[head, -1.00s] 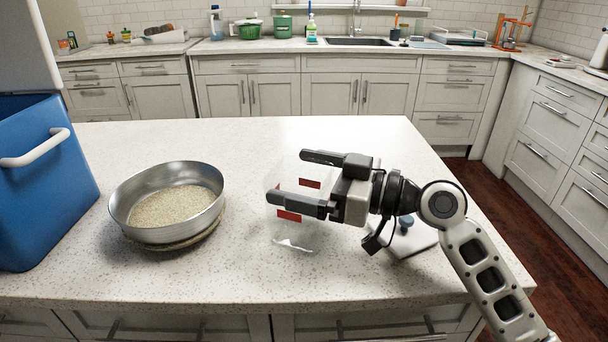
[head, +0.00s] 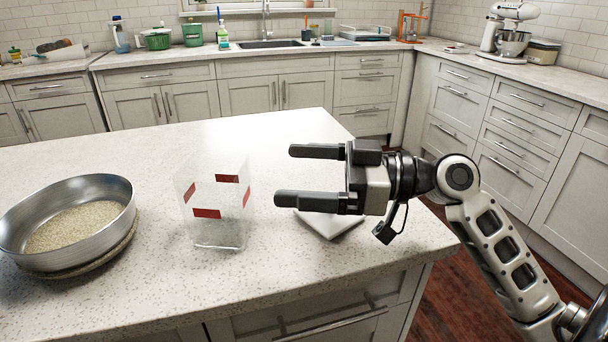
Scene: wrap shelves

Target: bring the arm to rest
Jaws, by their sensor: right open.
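My right gripper (head: 294,173) is open and empty, its fingers pointing left above the counter. Its arm comes in from the lower right. A clear container with red patches (head: 217,232) stands upright on the island counter just left of the fingertips, apart from them in the picture. My left gripper is out of view.
A metal pan (head: 107,224) with grainy contents sits on a round mat at the counter's left. A flat pale board (head: 331,224) lies under the right gripper, partly hidden. The island counter (head: 290,128) is clear behind the container. Cabinets and a sink line the back.

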